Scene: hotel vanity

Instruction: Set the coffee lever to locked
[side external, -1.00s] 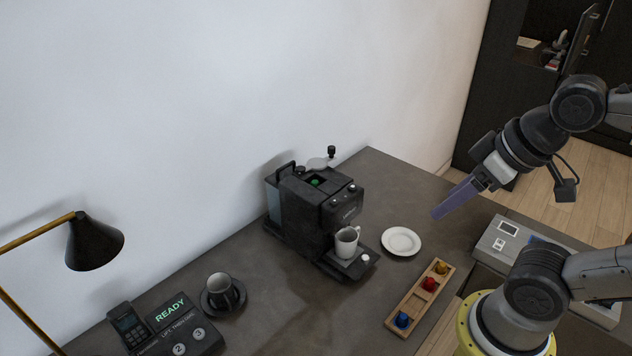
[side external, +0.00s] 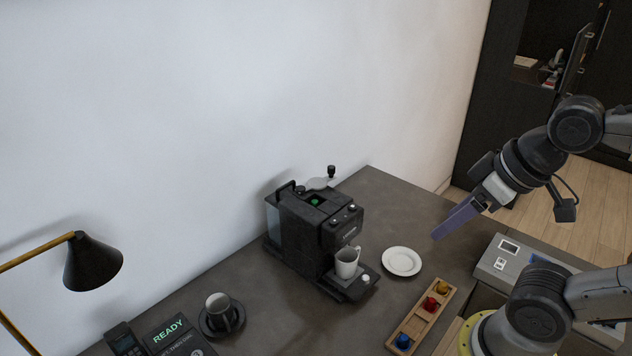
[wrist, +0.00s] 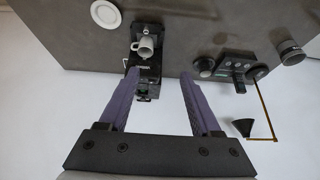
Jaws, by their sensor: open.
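The black coffee machine (side external: 318,235) stands on the dark counter near the wall, with a white cup (side external: 346,262) under its spout. Its lever (side external: 326,180), a grey arm with a black knob, sticks up and out at the top rear, and a green capsule or light (side external: 314,202) shows in the open top slot. My gripper (side external: 436,236) is open and empty, in the air right of the machine. In the wrist view my gripper (wrist: 160,72) has its two purple fingers spread, and the machine (wrist: 146,72) shows partly behind the left finger. The lever is not clear there.
A white saucer (side external: 401,261) and a wooden tray (side external: 420,318) of coloured capsules lie right of the machine. The white wall is close behind the machine.

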